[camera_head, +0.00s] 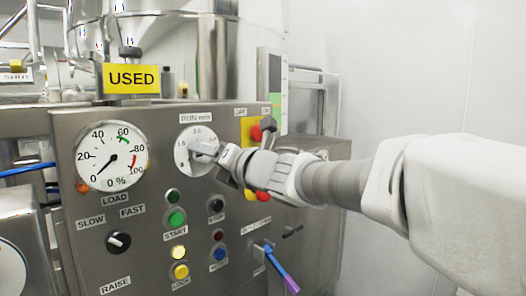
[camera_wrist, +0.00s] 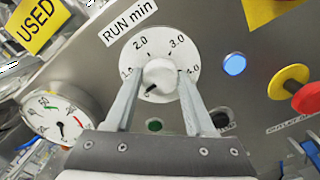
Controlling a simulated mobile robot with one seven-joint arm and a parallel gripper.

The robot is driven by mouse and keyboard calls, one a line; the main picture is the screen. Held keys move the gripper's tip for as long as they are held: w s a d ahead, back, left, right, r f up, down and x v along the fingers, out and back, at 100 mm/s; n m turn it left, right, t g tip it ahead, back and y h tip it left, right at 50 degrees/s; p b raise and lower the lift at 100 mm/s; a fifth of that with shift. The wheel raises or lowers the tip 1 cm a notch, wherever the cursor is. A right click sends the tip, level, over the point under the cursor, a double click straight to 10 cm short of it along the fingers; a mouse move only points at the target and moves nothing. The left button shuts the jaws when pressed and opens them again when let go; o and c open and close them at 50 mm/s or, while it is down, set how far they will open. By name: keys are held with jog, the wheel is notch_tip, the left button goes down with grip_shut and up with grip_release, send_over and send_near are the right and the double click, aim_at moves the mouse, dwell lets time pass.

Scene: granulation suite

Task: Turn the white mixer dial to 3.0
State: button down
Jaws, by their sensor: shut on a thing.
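The white mixer dial's round scale plate shows on the grey panel in the head view (camera_head: 184,158) and in the wrist view (camera_wrist: 158,48), under a "RUN min" label. In the wrist view the 2.0 and 3.0 marks are readable at the top; numbers at both sides are partly covered by my fingers. The white knob (camera_wrist: 160,75) sits at its centre, with a black mark at its lower left, away from 3.0. My gripper (camera_head: 212,152) reaches in from the right. Its two fingers (camera_wrist: 160,72) are shut on the knob, one on each side.
A load gauge (camera_head: 112,156) is left of the dial. Start (camera_head: 176,218) and other buttons sit below. A red knob on yellow (camera_wrist: 310,98) is close to the right. A yellow USED sign (camera_head: 131,79) stands above the panel.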

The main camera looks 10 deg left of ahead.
jog(key=m+p, duration=1.6)
jog(key=m, duration=1.5)
jog(key=shift+m, duration=0.3)
jog(key=shift+c, duration=1.3)
grip_release()
